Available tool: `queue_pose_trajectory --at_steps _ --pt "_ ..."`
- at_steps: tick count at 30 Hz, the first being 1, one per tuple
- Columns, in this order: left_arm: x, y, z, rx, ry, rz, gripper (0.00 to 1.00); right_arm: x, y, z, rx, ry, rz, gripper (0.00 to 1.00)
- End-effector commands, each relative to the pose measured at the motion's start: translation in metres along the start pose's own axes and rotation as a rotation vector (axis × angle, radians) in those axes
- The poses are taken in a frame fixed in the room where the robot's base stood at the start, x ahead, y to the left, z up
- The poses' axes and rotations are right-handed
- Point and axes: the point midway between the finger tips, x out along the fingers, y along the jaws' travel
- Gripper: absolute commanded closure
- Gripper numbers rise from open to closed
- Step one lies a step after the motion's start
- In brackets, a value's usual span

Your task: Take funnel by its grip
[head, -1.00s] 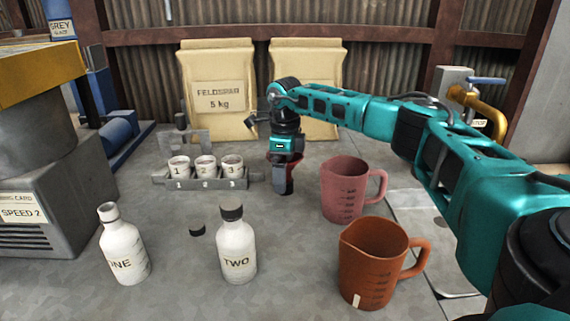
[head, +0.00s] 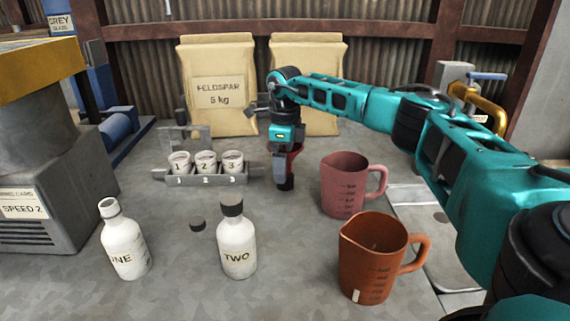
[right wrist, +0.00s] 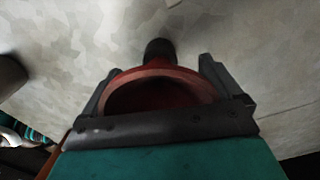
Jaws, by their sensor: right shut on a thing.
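The red funnel (head: 296,153) is mostly hidden behind my right gripper (head: 285,180) in the head view, near the middle of the table. In the right wrist view the funnel (right wrist: 160,75) shows its round red rim between the two dark fingers, with a dark stub (right wrist: 159,48) beyond it. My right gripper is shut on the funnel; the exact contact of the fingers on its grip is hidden. My left gripper is not in view.
A rack (head: 210,179) with three numbered cups stands left of the gripper. A pink jug (head: 343,188) and an orange jug (head: 372,265) stand to the right. Bottles ONE (head: 125,245) and TWO (head: 237,245) stand in front; a dark cap (head: 197,225) lies nearby. Feldspar bags (head: 219,95) stand behind.

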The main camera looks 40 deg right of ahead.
Motion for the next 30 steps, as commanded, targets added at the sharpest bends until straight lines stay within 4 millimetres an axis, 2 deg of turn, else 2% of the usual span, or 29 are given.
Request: queue_pose_trajectory --at_steps 5,12,18,24,30 --pt "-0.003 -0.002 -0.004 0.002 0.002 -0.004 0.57 -0.035 -0.001 0.001 0.001 -0.005 -0.003 0.34" --pt "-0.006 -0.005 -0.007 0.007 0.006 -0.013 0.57 -0.103 0.0 0.001 0.0 -0.006 -0.003 0.34" --pt "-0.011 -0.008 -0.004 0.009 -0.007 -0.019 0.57 -0.152 0.0 0.001 0.0 -0.003 -0.003 0.34" --pt "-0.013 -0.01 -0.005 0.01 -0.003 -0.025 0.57 -0.18 0.0 0.001 0.001 -0.003 -0.001 0.34" --pt "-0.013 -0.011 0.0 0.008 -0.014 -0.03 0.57 -0.188 0.0 0.0 0.0 -0.001 -0.001 0.34"
